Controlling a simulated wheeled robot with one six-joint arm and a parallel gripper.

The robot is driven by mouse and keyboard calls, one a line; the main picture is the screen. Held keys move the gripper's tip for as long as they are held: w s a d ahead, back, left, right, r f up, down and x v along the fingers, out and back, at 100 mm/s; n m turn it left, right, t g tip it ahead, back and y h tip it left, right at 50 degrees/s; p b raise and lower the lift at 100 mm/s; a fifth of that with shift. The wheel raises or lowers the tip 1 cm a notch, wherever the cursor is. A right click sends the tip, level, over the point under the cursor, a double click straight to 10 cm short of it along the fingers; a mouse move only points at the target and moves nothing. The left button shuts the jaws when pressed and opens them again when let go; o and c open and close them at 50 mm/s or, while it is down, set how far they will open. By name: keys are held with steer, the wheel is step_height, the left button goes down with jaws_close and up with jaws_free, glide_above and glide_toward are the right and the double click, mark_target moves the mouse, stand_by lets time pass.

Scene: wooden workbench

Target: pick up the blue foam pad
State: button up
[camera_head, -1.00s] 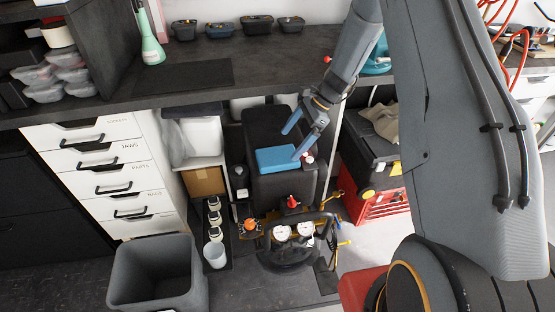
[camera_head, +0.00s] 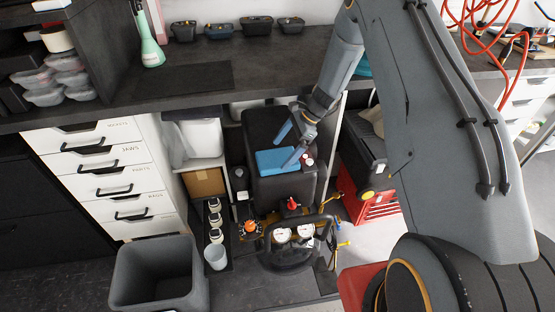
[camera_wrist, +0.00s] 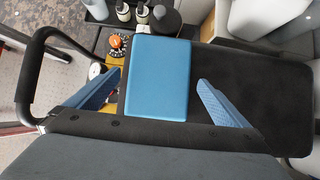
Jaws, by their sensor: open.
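The blue foam pad (camera_head: 274,161) lies flat on top of a black tank-like unit (camera_head: 262,126) under the bench. My gripper (camera_head: 289,146) is open over the pad's right part in the head view, its two blue fingers apart. In the wrist view the pad (camera_wrist: 158,78) shows between the two fingers of the gripper (camera_wrist: 158,92), with bare gaps on both sides of it. I cannot tell whether the fingertips touch the pad or the black surface.
Gauges and a black handle (camera_head: 290,257) stand in front of the pad's unit. The benchtop (camera_head: 130,95) overhangs behind. White drawers (camera_head: 98,165) and a grey bin (camera_head: 158,275) are at left. A red toolbox (camera_head: 376,208) is at right.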

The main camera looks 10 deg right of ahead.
steer(key=shift+x, duration=1.15)
steer(key=c, duration=0.9)
